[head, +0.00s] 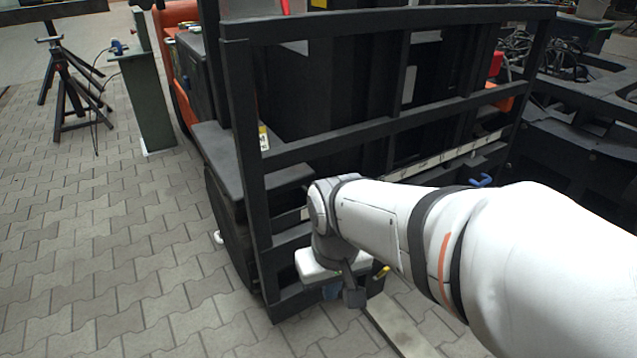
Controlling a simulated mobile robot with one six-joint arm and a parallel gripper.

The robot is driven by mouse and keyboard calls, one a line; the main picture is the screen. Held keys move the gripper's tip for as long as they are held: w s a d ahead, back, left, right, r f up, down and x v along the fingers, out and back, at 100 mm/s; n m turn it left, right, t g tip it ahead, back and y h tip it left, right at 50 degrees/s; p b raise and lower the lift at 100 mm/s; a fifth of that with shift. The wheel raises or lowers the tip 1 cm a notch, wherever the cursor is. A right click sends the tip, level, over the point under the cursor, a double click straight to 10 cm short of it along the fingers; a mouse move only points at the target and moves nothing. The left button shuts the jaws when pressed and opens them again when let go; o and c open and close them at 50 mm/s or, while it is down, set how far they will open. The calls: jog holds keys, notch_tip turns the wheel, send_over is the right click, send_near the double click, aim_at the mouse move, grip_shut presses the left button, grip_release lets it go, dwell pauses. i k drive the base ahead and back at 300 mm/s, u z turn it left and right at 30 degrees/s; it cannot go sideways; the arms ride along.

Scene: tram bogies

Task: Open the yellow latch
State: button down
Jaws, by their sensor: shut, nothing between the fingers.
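A small yellow piece (382,272), which looks like the latch, shows low at the black frame just right of my gripper. It is small and partly crowded by dark parts, so I cannot tell its exact position or whether it is open. My gripper (353,296) points down at the lower part of the frame, to the left of the yellow piece. It is dark and appears shut with nothing in it. I cannot tell whether it touches anything.
A black rail frame (330,150) stands around dark boxes (300,90). A blue handle (481,180) is at the right. A pale beam (400,328) lies low in front. A black tripod stand (72,90) and a green post (146,100) are at left. Paved floor (90,260) is clear there.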

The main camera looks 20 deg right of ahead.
aim_at(383, 273)
jog(key=i, duration=0.85)
jog(key=z, duration=1.35)
